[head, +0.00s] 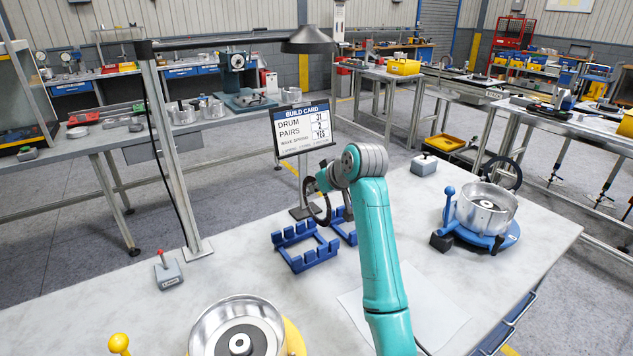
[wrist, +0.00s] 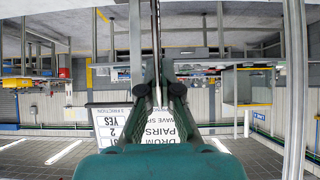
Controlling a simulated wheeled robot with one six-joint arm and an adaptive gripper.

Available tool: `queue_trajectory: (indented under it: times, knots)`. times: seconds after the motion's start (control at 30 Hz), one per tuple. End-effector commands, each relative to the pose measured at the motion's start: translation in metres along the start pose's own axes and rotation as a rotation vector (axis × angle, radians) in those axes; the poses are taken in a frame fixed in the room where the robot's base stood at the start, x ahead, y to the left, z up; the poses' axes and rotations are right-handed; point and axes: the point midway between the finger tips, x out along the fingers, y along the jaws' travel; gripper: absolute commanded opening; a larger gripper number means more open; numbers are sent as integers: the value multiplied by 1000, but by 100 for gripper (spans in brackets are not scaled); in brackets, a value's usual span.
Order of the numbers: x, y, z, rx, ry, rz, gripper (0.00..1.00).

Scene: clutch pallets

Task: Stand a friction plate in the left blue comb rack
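My gripper (head: 322,182) is shut on a dark ring-shaped friction plate (head: 313,209). The plate hangs upright in the air, around the far side of the left blue comb rack (head: 303,259); I cannot tell its exact height. The wrist view shows the plate (wrist: 156,45) edge-on as a thin strip between the dark fingertips (wrist: 165,90). The left rack lies on the bench with its upright teeth visible and no plate seen in its slots. A second blue comb rack (head: 345,236) stands to its right, partly hidden by my arm.
The build card (head: 303,130) stands behind the racks. A silver drum (head: 237,308) on a yellow base is at the front. Another drum (head: 486,207) on a blue base is at right, with a dark ring (head: 517,170) behind it. A red-button box (head: 168,272) sits left.

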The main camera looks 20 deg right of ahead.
Motion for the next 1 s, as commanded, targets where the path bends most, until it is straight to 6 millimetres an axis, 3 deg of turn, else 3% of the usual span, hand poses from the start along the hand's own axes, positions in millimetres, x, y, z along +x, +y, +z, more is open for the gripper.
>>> queue_trajectory:
  times: [1.0]
  knots:
    - [39,0,46,0,0,0,0]
